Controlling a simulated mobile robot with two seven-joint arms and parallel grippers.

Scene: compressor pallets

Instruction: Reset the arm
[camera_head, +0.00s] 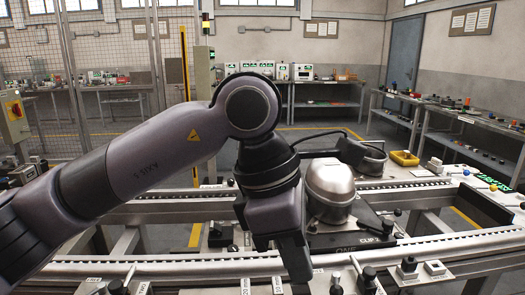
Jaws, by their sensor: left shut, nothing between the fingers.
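My left arm comes in from the left, bends at a high elbow and hangs down in the middle of the camera_head view. My left gripper (297,262) points down at its end, above the near rail. Its fingers are closed together with nothing visible between them. A silver compressor (331,187) sits on a dark pallet plate (352,238) just right of and behind the gripper. The gripper and wrist cover part of the compressor's left side. I do not see my right gripper.
Conveyor rails (190,262) run across the front, with small knobs and blocks along them. A yellow bin (404,158) stands behind at the right. Benches with parts (460,112) line the right wall. A wire fence (105,50) and a yellow post (185,65) stand at the left.

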